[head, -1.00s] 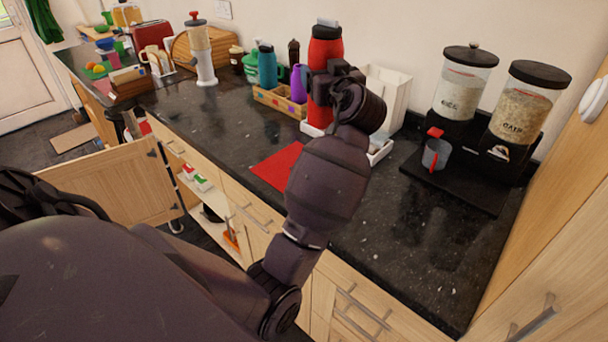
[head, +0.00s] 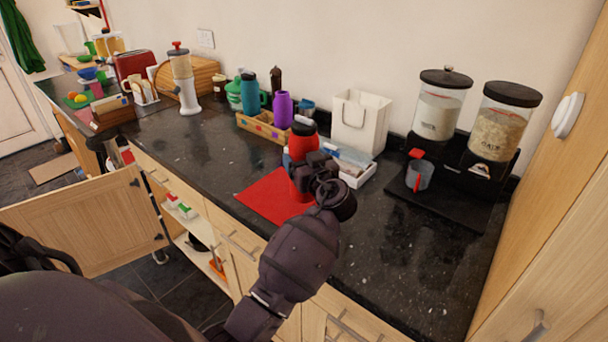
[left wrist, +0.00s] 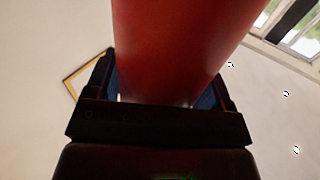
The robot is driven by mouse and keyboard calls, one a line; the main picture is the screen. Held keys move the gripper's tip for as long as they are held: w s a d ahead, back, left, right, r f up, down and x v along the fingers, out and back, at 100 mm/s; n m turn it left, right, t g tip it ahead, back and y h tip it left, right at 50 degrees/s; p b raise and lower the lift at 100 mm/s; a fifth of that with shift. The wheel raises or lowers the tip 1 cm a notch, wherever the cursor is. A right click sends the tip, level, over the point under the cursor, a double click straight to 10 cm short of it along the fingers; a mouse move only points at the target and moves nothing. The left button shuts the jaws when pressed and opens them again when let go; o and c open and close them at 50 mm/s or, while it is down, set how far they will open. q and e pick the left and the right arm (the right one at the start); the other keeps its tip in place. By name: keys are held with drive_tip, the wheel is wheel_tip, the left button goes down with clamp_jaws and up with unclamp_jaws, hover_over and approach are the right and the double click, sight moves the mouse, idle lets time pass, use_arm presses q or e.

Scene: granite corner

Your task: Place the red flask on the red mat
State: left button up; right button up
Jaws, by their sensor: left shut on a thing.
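The red flask (head: 303,142), with a dark grey top, is upright at the right part of the red mat (head: 268,196). The mat lies flat on the dark counter. My left gripper (head: 313,172) is shut on the flask from the front right and hides part of its lower body. In the left wrist view the flask (left wrist: 180,45) sits between the two fingers (left wrist: 165,90). I cannot tell whether the flask's base touches the mat. My right gripper is not in view.
A white tray (head: 355,178) and a white bag (head: 360,122) stand close behind the flask. A wooden crate (head: 262,129) with a purple bottle (head: 283,108) and a teal bottle (head: 250,92) is behind the mat. Dispensers (head: 440,105) stand at right. A cabinet door (head: 85,223) hangs open at left.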

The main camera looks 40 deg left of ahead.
use_arm(q)
wheel_tip(320, 180, down, 4)
drive_tip(key=shift+f, duration=0.25)
drive_tip(key=shift+f, duration=0.15)
idle(0.3)
drive_tip(key=o, duration=1.1)
